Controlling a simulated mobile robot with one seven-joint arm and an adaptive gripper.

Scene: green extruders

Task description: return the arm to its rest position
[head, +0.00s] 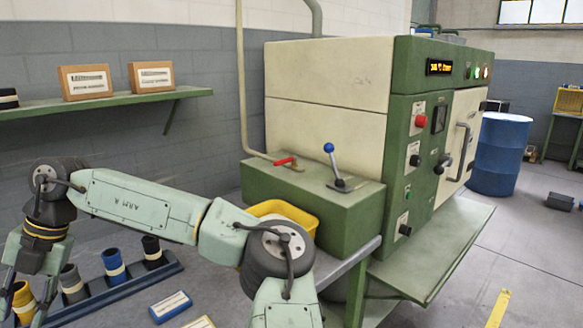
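My arm (145,205) is pale green with dark joints and stretches across the lower left of the head view. It is bent, with the wrist at the far left. My gripper (27,292) points down at the lower left edge, its fingers spread apart. A yellow cylinder (23,299) shows between the fingers; they do not look closed on it. It lines up with the other cylinders in the rack, and whether the fingers touch it cannot be told. The fingertips are partly cut off by the frame.
A dark blue rack (175,267) holds grey (72,283), blue (114,266) and black (153,252) cylinders beside my gripper. A yellow bin (287,211) stands behind my arm. The green and cream machine (330,95) is right of it. A green shelf (120,101) hangs above.

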